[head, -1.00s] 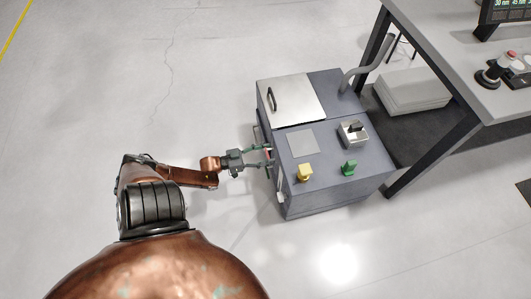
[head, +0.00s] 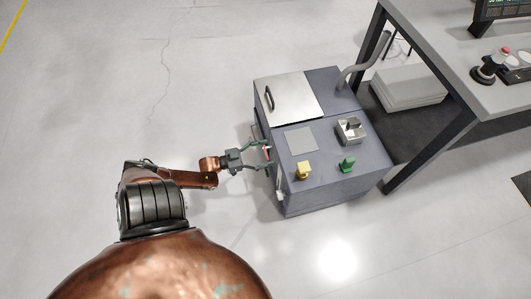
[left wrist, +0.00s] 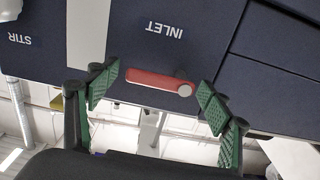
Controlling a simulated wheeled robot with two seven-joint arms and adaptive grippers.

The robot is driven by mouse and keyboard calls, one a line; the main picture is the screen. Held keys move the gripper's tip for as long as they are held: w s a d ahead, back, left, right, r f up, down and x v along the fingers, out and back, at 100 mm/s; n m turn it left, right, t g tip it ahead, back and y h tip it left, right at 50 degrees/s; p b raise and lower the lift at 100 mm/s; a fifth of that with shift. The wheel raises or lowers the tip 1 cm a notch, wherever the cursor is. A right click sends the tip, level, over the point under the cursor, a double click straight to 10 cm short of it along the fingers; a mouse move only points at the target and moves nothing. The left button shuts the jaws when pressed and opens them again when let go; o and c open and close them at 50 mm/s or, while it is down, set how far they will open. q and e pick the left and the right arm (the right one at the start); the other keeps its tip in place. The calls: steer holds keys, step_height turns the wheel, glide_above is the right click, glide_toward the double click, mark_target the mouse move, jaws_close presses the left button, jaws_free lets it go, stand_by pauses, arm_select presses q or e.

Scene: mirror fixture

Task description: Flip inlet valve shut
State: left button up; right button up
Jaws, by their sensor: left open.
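The inlet valve lever (left wrist: 155,85) is a red bar with a round grey pivot at its right end in the left wrist view. It sits on the dark side face of the machine, by an upside-down INLET label (left wrist: 164,29). It lies roughly level in that view, tilted slightly. In the head view a bit of red lever (head: 267,154) shows at the machine's left side. My left gripper (left wrist: 160,92) is open, with a green pad on either side of the lever and the lever between them. Contact cannot be told. My right gripper is out of view.
The grey machine (head: 325,188) has a yellow knob (head: 303,171), a green knob (head: 347,164) and a metal switch (head: 351,130) on top. A STIR label (left wrist: 20,39) is on the same side face. A table (head: 497,95) stands at right. Floor at left is clear.

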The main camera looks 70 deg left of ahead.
arm_select(q)
steer(key=s, duration=1.2)
steer(key=shift+a, duration=0.45)
